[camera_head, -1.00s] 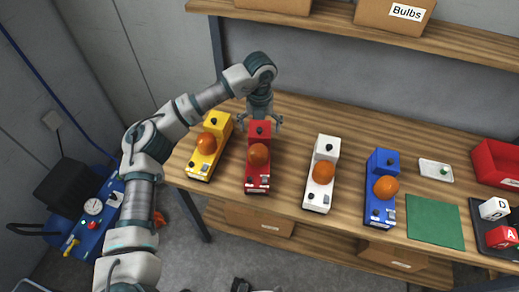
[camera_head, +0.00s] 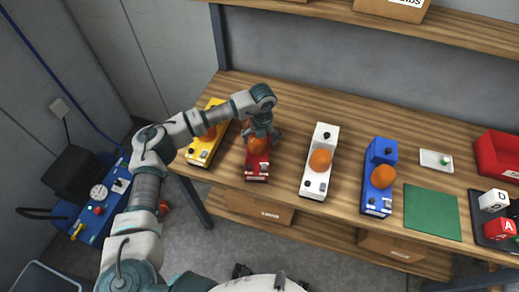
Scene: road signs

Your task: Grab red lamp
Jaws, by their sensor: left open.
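The red lamp (camera_head: 257,167) stands on the wooden table, second from the left in a row of lamps with orange domes. My left arm comes in from the left and bends down over it. My left gripper (camera_head: 261,138) is open at the lamp's orange dome, with its fingers around or just above it. The gripper and wrist hide the back of the red lamp and part of the dome. I cannot tell whether the fingers touch it. My right gripper is not in view.
A yellow lamp (camera_head: 203,153) stands close on the left, partly behind my arm. A white lamp (camera_head: 315,183) and a blue lamp (camera_head: 377,200) stand to the right. Farther right are a green mat (camera_head: 432,213), a small white tray (camera_head: 436,160) and a red bin (camera_head: 498,157). A shelf runs above the back.

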